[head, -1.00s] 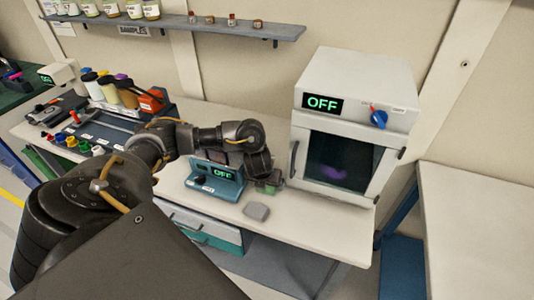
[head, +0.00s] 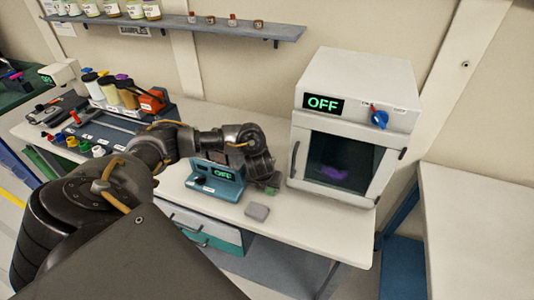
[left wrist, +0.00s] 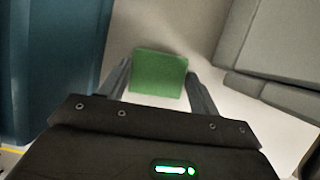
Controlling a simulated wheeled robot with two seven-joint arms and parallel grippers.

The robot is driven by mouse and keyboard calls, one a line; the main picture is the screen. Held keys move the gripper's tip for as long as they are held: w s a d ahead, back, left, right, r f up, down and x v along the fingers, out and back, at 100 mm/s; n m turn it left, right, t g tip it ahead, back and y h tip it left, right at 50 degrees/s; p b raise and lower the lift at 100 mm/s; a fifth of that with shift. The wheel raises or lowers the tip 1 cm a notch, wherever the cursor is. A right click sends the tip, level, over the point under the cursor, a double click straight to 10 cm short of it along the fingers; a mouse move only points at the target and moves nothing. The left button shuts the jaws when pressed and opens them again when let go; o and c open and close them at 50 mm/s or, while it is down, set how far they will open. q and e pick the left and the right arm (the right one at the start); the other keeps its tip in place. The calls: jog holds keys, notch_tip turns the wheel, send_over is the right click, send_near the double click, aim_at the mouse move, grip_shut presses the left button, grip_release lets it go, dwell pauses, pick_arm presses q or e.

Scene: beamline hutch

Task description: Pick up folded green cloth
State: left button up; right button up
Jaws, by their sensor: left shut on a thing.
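The folded green cloth (left wrist: 158,74) is a small green square between the two fingers of my left gripper (left wrist: 160,82) in the left wrist view. The gripper is shut on it, with a finger at each side. In the head view, my left gripper (head: 268,180) points down at the bench beside the small teal device, and only a bit of the green cloth (head: 272,191) shows below it. I cannot tell whether the cloth touches the bench. My right gripper is not in view.
The teal device (head: 222,184) reading OFF stands just left of the gripper. A white oven (head: 352,85) with a closed glass door stands to the right. A shelf (head: 230,29) with jars runs above.

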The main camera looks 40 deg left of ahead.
pick_arm(q)
jog(key=shift+r, duration=0.15)
jog(key=shift+r, duration=0.25)
notch_tip(320, 180, up, 2)
jog(key=shift+w+r+b, duration=0.15)
jog(key=shift+b, duration=0.15)
jog(key=s+d+r+p, duration=0.9)
jog(key=d+r+p, duration=0.1)
jog(key=shift+s+d, duration=0.2)
jog(key=shift+d, duration=0.05)
